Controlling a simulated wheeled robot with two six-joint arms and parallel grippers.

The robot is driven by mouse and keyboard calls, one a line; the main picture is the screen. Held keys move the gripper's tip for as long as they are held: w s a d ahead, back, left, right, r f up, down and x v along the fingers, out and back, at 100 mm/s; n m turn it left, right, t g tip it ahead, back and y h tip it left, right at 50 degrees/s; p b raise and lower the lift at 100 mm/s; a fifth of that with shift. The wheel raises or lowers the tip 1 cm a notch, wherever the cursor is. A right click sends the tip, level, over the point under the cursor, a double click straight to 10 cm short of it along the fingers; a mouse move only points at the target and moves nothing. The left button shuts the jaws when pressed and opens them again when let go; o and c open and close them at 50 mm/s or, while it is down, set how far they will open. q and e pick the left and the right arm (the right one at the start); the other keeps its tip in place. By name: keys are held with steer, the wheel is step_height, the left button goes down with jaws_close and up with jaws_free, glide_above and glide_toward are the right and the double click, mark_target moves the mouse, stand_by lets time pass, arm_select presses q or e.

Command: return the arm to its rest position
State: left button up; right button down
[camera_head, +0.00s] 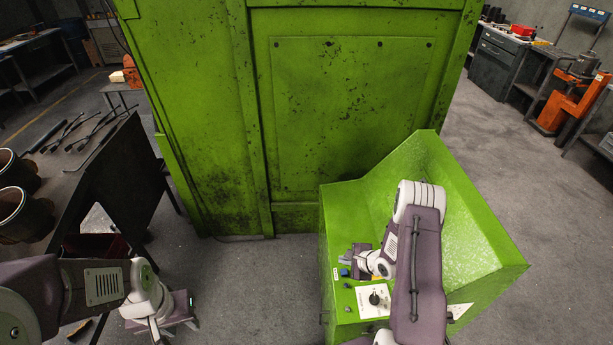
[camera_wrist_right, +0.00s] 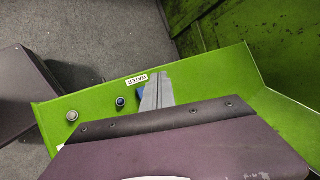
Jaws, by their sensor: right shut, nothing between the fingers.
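My right arm reaches over the green control box (camera_head: 340,215) in the head view. Its gripper (camera_head: 346,262) is above the box's button panel, shut and empty. In the right wrist view the closed grey fingers (camera_wrist_right: 158,92) point over the green panel (camera_wrist_right: 90,92), beside a white label (camera_wrist_right: 136,80). A blue button (camera_wrist_right: 120,101) and a grey button (camera_wrist_right: 72,115) are left of the fingers. Another blue part (camera_wrist_right: 141,92) is partly hidden by the fingers; I cannot tell if they touch it. My left gripper (camera_head: 165,325) is low at the left, its fingers unclear.
The large green press (camera_head: 350,110) stands behind the box. A white plate with a black knob (camera_head: 374,299) is on the panel close to my right forearm. A dark table (camera_head: 115,185) is at the left. Grey floor (camera_head: 255,280) between the arms is clear.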

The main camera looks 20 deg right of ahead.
steer(key=shift+a, duration=0.1)
steer(key=w+a+r+n+t+b, duration=0.1)
steer(key=w+a+r+n+b, duration=0.25)
steer(key=r, duration=0.65)
steer(key=w+a+r+n+t+b, duration=0.1)
steer(key=w+a+r+n, duration=0.35)
steer(key=r, duration=0.65)
steer(key=s+a+f+n+g+h, duration=0.1)
steer(key=s+n+g, duration=0.3)
steer(key=s, duration=0.9)
steer(key=s+a+f+n+g+h, duration=0.1)
steer(key=s+n+g, duration=0.3)
steer(key=s+n, duration=0.4)
steer(key=s+a+f, duration=0.1)
steer(key=s, duration=0.3)
steer(key=shift+s+f+n+h, duration=0.15)
steer(key=shift+s+n+h, duration=0.15)
steer(key=shift+s, duration=0.05)
